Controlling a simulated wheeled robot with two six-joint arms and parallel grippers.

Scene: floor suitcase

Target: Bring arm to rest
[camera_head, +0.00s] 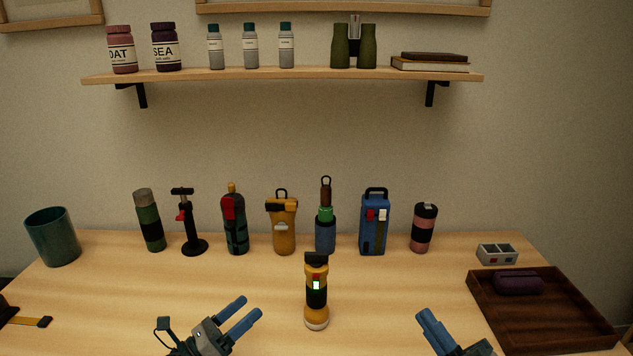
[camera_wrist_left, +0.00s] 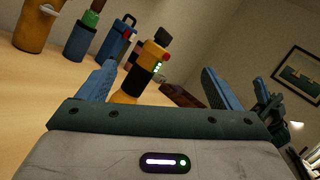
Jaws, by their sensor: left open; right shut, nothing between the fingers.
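My left gripper (camera_head: 240,317) is in the lower left-middle of the head view, over the table. Its two blue fingers are apart with nothing between them. In the left wrist view its fingers (camera_wrist_left: 160,88) frame the yellow and black flashlight (camera_wrist_left: 150,62), which stands beyond them. My right gripper (camera_head: 432,325) is at the lower right of the head view, its blue fingers together and empty. The flashlight (camera_head: 316,298) stands upright on the table between the two grippers, with a green light on its front. Neither gripper touches it in the head view.
Several bottles and tools stand in a back row, including a blue case (camera_head: 374,228) and an orange lantern-like item (camera_head: 284,232). A dark tray (camera_head: 545,325) with a purple pouch (camera_head: 518,282) is at right. A green cup (camera_head: 53,238) is at left. A shelf (camera_head: 285,75) hangs above.

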